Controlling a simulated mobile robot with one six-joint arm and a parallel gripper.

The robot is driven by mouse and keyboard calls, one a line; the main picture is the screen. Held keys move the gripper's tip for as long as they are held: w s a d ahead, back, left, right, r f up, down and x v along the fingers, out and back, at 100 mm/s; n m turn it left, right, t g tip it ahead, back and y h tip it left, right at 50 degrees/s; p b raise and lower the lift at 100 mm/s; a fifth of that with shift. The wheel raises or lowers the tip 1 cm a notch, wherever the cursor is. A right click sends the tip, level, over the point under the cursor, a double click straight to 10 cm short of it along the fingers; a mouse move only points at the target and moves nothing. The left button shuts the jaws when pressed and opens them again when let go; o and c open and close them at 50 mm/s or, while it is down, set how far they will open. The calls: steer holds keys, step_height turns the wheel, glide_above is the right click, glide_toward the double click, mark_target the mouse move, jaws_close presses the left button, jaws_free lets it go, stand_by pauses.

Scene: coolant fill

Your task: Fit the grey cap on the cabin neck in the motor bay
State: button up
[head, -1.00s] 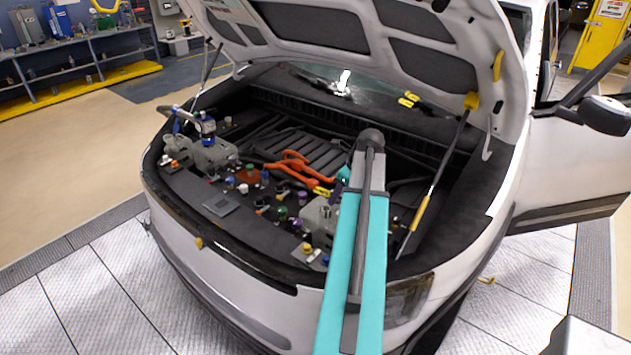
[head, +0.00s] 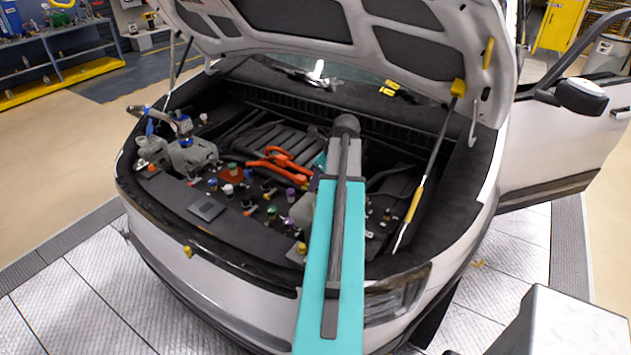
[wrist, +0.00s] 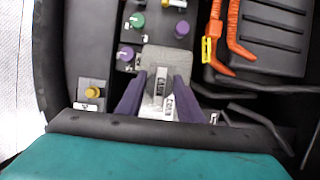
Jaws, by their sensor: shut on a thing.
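My gripper (wrist: 160,95) shows in the wrist view, its two purple fingers closed in on a grey piece between them, which appears to be the grey cap (wrist: 158,72). The fingers are over a light grey tank (wrist: 178,57) in the motor bay. Pale labels with dark lettering show between and beside the fingers. The cabin neck is hidden under the gripper, and I cannot tell whether the cap touches it.
Green (wrist: 138,20) and purple (wrist: 125,53) caps stand left of the fingers, a yellow cap (wrist: 92,93) at lower left. Orange cables (head: 275,163) run to the right. The raised hood (head: 340,35) and its prop rod (head: 425,185) bound the bay.

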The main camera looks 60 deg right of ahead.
steer(key=shift+r+p, duration=0.15)
steer(key=shift+p, duration=0.25)
steer(key=shift+f+b, duration=1.2)
steer(key=shift+f, duration=1.8)
steer(key=shift+p, duration=0.7)
steer(key=shift+f+b, duration=0.4)
steer(key=shift+f, duration=1.05)
stand_by(0.7)
steer(key=o, duration=1.1)
steer(key=shift+s+r, duration=0.15)
steer(key=shift+r, duration=0.05)
steer(key=b+v, duration=0.4)
steer(key=v, duration=0.9)
steer(key=shift+s+r, duration=0.15)
